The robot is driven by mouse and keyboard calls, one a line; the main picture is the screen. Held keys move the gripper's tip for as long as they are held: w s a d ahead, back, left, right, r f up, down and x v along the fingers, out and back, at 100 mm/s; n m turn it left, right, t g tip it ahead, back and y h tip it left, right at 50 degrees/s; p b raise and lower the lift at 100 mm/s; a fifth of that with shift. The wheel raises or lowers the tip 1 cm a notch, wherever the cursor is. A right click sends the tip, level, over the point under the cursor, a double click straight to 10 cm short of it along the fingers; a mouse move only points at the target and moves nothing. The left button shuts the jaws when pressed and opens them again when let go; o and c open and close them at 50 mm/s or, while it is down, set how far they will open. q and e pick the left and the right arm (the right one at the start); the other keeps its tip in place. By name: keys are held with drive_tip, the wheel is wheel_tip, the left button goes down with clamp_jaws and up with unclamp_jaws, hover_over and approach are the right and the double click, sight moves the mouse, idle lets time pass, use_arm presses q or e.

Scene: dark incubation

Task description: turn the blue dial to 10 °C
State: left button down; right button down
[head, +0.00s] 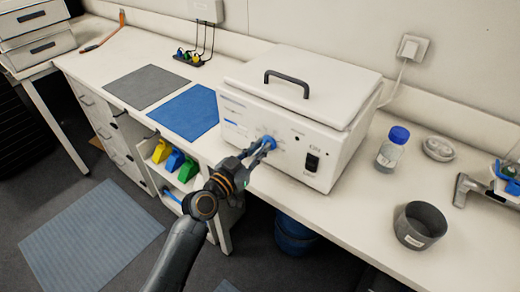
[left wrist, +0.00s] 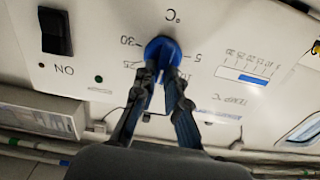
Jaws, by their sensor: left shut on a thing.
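The blue dial (head: 268,143) is on the front panel of a white box-shaped incubator (head: 325,115) with a black lid handle. My left gripper (head: 262,148) reaches it from the front and is shut on it. In the left wrist view, which shows the panel upside down, the blue dial (left wrist: 163,50) sits between the two fingertips (left wrist: 162,72). Printed numbers such as 30, 5 and 10 and a °C mark surround the dial. The fingers cover part of the scale, and I cannot tell where the dial points. My right gripper is not in view.
A black switch (left wrist: 55,31) marked ON and a printed temperature bar (left wrist: 243,77) flank the dial. A blue-capped bottle (head: 393,148) and a grey cup (head: 419,225) stand right of the incubator. Grey (head: 147,86) and blue (head: 188,111) mats lie left of it.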

use_arm(q)
drive_tip(key=n, duration=0.8)
drive_tip(key=a+n, duration=0.1)
drive_tip(key=n, duration=0.3)
drive_tip(key=shift+w+f, duration=0.3)
drive_tip(key=shift+w, duration=0.05)
drive_tip(key=shift+n, duration=0.3)
drive_tip(key=c, duration=1.4)
unclamp_jaws()
drive_tip(key=v, duration=1.2)
